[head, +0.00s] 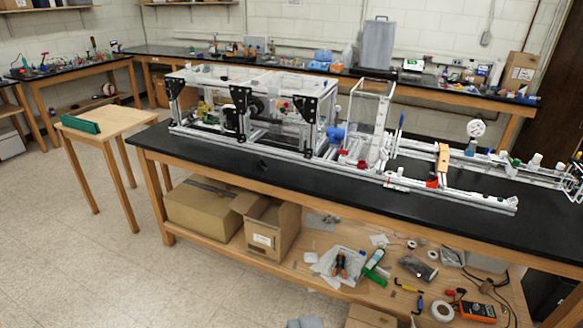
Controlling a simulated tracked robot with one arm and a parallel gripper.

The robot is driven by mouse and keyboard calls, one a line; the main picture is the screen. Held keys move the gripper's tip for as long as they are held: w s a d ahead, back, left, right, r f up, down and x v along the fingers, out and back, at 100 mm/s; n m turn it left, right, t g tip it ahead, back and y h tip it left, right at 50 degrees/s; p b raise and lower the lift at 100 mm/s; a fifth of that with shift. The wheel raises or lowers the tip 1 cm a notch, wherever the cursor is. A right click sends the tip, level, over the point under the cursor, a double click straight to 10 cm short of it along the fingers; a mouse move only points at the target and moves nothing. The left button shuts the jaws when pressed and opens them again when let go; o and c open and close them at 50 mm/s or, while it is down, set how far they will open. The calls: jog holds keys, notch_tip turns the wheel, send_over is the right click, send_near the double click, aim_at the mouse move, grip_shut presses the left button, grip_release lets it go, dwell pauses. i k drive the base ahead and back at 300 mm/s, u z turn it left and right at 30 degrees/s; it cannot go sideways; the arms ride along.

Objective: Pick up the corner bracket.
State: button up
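A small black piece (262,165) lies on the black bench top in front of the extrusion frame. It looks like a loose corner bracket, but it is too small and dark to be sure. The extrusion frame (285,150) is a long assembly of silver bars with clear panels on top. Black corner plates (307,108) are fixed to its uprights, with another at its left middle upright (240,97). I cannot make out my gripper in this view.
The black-topped bench (330,182) has a bare strip along its front edge. Cardboard boxes (208,203) and scattered tools (340,265) fill its lower shelf. A small wooden table (110,122) with a green block (80,125) stands at left. The floor (90,260) at lower left is clear.

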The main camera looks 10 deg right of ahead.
aim_at(261, 165)
jog(key=z, duration=0.1)
jog(key=i, duration=1)
jog(key=u, duration=0.55)
jog(key=i, duration=2.05)
jog(key=z, duration=0.35)
